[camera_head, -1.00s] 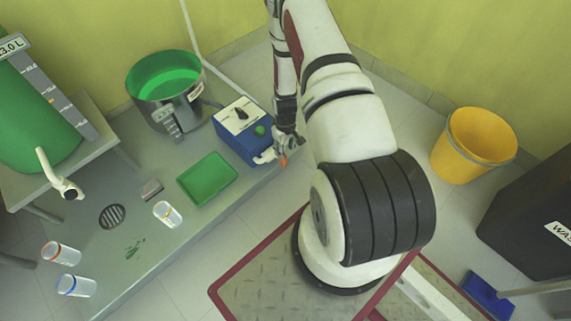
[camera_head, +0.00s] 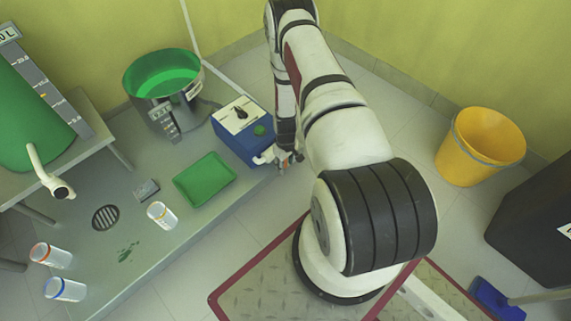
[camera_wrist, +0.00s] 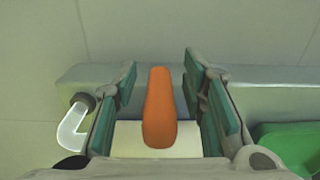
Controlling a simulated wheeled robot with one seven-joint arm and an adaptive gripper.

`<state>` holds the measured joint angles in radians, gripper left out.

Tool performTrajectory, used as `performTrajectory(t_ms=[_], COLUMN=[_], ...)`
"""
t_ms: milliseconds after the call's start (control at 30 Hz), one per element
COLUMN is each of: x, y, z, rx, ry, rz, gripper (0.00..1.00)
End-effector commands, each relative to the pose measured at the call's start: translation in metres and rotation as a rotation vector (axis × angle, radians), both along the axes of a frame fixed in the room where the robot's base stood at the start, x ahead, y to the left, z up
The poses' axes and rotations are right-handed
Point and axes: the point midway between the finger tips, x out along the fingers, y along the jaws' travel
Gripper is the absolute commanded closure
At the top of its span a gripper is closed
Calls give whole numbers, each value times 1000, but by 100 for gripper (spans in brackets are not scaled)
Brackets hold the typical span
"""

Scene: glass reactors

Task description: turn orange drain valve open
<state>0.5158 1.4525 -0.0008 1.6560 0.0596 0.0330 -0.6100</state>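The orange drain valve handle (camera_wrist: 160,108) stands in the middle of the wrist view, its long side running up the picture. My gripper (camera_wrist: 160,72) is open, with one green-padded finger on each side of the handle. Gaps show between the handle and both pads. In the head view my gripper (camera_head: 285,158) is low beside the white outlet of the blue box (camera_head: 240,146), at the bench edge. The handle is mostly hidden there by my gripper.
A white bent spout (camera_wrist: 74,130) is left of the fingers in the wrist view. A green tray (camera_head: 204,179), a steel pot with green liquid (camera_head: 163,87) and several small jars stand on the bench (camera_head: 180,218). A yellow bucket (camera_head: 480,148) stands on the floor at right.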

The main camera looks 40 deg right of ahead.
Motion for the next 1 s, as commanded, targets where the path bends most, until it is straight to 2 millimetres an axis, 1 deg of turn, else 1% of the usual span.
performTrajectory(t_ms=[33, 133, 167, 1000], x=[0, 0, 0, 0], y=[0, 0, 0, -3], z=[0, 0, 0, 1], rx=[0, 0, 0, -65], ry=[0, 0, 0, -3], rz=[0, 0, 0, -2], gripper=[73, 96, 100, 100])
